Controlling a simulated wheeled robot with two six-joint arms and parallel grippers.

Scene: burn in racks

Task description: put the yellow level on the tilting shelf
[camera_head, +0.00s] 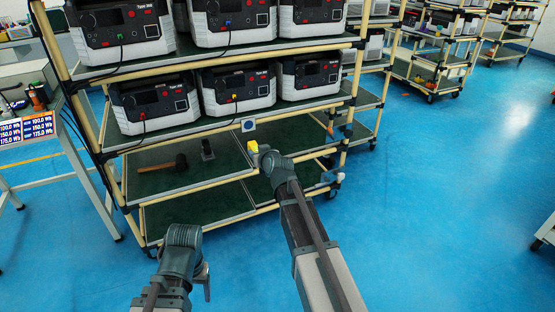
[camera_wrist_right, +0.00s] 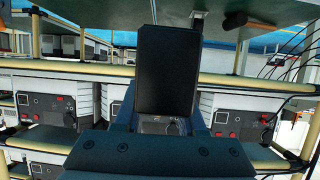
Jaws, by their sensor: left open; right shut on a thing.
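The yellow level (camera_head: 253,147) shows as a small yellow piece at the tip of my right gripper (camera_head: 262,151), which is shut on it. The gripper hides most of the level. They are at the front right of a green-matted shelf (camera_head: 226,167) of the near rack, which appears to slope; I cannot tell if the level touches it. In the right wrist view a dark block (camera_wrist_right: 168,68) fills the middle and no yellow shows. My left gripper (camera_head: 205,281) is open and empty, low in front of the rack.
A hammer (camera_head: 163,166) and a dark upright object (camera_head: 207,149) are on the green-matted shelf. Power units (camera_head: 155,106) fill the shelves above. A lower green shelf (camera_head: 190,215) is bare. Blue floor (camera_head: 440,200) is open at right.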

